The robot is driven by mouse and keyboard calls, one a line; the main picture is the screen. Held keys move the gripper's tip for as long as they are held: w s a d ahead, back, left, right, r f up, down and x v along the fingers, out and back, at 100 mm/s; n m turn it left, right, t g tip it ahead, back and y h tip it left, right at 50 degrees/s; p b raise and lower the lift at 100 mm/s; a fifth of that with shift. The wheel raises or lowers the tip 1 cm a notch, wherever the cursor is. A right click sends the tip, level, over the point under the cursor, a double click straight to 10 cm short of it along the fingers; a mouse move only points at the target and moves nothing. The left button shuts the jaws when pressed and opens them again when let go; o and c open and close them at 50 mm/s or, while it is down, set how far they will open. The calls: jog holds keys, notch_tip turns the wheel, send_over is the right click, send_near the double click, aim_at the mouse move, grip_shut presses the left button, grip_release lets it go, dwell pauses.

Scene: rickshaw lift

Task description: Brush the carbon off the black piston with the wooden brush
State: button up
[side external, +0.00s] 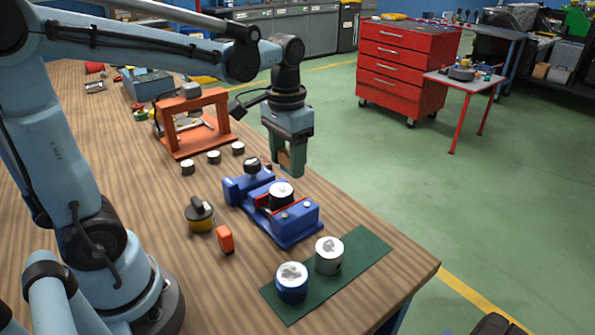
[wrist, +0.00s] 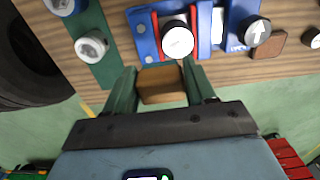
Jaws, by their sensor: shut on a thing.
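My gripper (side external: 288,168) is shut on the wooden brush (wrist: 162,86), a brown block that shows between the two green fingers in the wrist view. A bit of the brush also shows between the fingers in the side view. The black piston (side external: 281,195), with a pale top, stands upright in the blue vise (side external: 291,226). The piston shows in the wrist view too (wrist: 178,40), just ahead of the fingers. In the side view the gripper is above and behind the vise. The brush appears apart from the piston. Its bristles cannot be made out.
A blue piston (side external: 292,282) and a grey piston (side external: 329,255) stand on a green mat (side external: 359,252). A yellow-black round can (side external: 199,217) and an orange block (side external: 225,239) lie left of the vise. An orange press frame (side external: 177,141) and several small cylinders stand behind.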

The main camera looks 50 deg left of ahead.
jog(key=shift+r, duration=1)
jog(key=shift+w+f, duration=0.1)
jog(key=shift+f, duration=0.1)
